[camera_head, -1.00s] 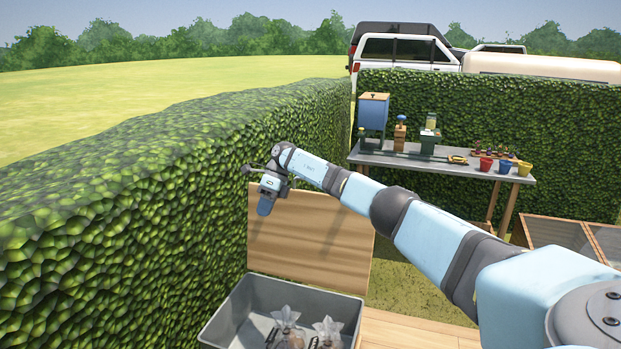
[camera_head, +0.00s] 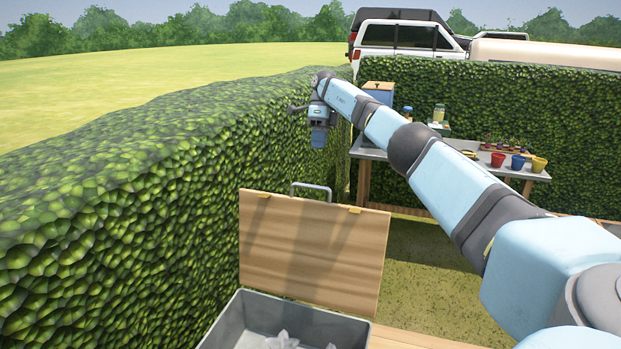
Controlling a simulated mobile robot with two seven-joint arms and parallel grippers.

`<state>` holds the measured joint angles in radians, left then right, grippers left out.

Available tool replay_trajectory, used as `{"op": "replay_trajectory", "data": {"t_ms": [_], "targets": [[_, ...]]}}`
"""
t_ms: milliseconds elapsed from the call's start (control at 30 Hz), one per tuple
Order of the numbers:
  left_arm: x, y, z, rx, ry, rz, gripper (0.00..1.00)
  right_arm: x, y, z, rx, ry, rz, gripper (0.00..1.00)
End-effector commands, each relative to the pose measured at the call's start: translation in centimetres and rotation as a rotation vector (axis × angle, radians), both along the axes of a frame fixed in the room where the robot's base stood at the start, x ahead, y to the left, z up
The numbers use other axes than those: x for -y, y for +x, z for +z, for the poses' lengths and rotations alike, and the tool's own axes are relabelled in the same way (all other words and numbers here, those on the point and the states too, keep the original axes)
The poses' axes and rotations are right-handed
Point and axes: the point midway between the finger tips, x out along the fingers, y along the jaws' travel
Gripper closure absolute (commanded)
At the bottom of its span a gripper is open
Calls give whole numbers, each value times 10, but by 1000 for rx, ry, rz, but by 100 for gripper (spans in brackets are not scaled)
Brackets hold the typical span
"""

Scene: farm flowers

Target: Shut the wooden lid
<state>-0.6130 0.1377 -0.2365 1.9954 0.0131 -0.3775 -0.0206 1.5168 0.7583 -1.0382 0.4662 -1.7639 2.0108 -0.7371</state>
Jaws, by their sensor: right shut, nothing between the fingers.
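The wooden lid (camera_head: 312,250) stands open and nearly upright at the back of a grey bin (camera_head: 238,325). A grey metal handle (camera_head: 311,187) sticks up above the lid's top edge, between two small yellow pieces. My right gripper (camera_head: 319,139) is shut and empty. It hangs in the air above the lid's top edge in the picture, in front of the hedge, apart from the handle. My left gripper is not in view.
Clear plastic-wrapped items (camera_head: 282,341) lie in the bin, partly cut off. A tall hedge (camera_head: 130,220) runs close along the left. A grey worktable (camera_head: 377,154) with pots stands behind at right. Wooden boards (camera_head: 400,338) lie right of the bin.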

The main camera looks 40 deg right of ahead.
Motion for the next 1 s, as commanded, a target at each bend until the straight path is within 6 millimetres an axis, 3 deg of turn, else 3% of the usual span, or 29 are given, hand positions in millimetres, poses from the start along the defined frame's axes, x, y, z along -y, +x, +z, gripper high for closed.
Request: {"op": "replay_trajectory", "data": {"t_ms": [367,533,800,1000], "targets": [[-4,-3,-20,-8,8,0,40,-21,-11,-63,-1,0,3,100],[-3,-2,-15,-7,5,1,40,-30,-17,-89,-2,0,1,100],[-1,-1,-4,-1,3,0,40,-57,-30,-86,1,-1,2,100],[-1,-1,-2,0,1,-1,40,-65,-34,-88,-2,-1,1,100]]}}
